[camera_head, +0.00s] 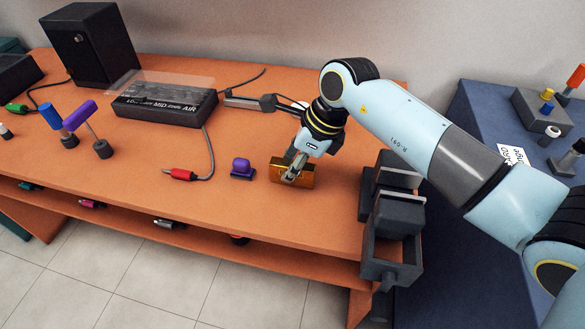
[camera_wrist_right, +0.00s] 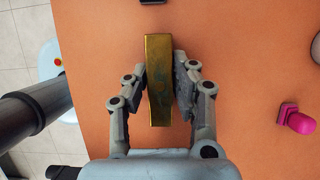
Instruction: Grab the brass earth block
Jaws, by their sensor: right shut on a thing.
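The brass earth block (camera_head: 308,176) sits at the orange table's front part in the head view. In the right wrist view the block (camera_wrist_right: 159,75) is a long golden bar between the two fingers. My right gripper (camera_head: 291,178) reaches down onto it from above, its fingers on either side. The right gripper (camera_wrist_right: 160,82) is shut on the block. I cannot tell whether the block is clear of the table top. My left gripper is not in view.
A purple knob (camera_head: 242,168) stands just left of the block. A red plug (camera_head: 182,174) on a grey cable lies further left. A dark mixer box (camera_head: 165,103) is behind. A dark vise (camera_head: 392,215) is at the table's right edge.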

